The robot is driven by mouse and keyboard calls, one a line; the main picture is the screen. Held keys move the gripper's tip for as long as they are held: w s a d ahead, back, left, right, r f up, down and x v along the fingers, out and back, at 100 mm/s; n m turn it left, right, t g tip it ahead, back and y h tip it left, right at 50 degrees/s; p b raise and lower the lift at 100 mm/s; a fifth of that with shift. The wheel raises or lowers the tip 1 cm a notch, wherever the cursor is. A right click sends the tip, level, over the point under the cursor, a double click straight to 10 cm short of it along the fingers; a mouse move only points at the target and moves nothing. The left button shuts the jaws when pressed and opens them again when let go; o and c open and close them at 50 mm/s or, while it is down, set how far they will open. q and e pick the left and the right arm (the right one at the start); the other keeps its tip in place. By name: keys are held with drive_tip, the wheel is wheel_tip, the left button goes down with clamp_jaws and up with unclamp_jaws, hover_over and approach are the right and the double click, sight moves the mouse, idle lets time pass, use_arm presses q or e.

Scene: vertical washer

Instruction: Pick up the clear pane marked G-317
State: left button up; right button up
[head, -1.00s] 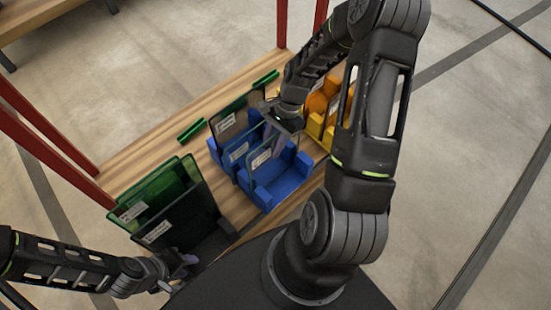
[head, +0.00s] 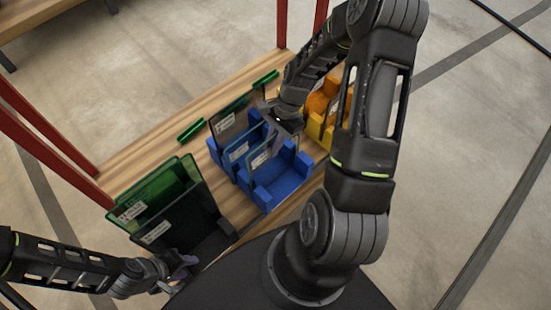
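Several clear panes with white labels stand upright in a blue rack (head: 281,186) in the middle of the table. The label text is too small to read, so I cannot tell which pane is G-317. My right gripper (head: 277,135) is at the top of the front clear pane (head: 259,152), partly covering it. I cannot tell whether its fingers are closed on that pane. My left gripper (head: 182,271) is low at the left, near the dark rack by the green panes, and touches no pane that I can see.
Green panes (head: 167,184) and a dark pane (head: 184,220) stand in a dark rack (head: 212,243) at the left. An orange pane stands in a yellow rack (head: 314,124) behind my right arm. Red posts (head: 45,130) rise at the wooden table's (head: 160,151) far side.

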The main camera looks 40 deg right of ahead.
clamp_jaws()
drive_tip(key=shift+r, duration=0.15)
idle(1.2)
wheel_tip(320, 180, up, 12)
drive_tip(key=p, duration=0.8)
drive_tip(key=shift+w+f, duration=0.1)
drive_tip(key=shift+f, duration=0.15)
wheel_tip(320, 180, up, 7)
drive_tip(key=shift+f, duration=0.15)
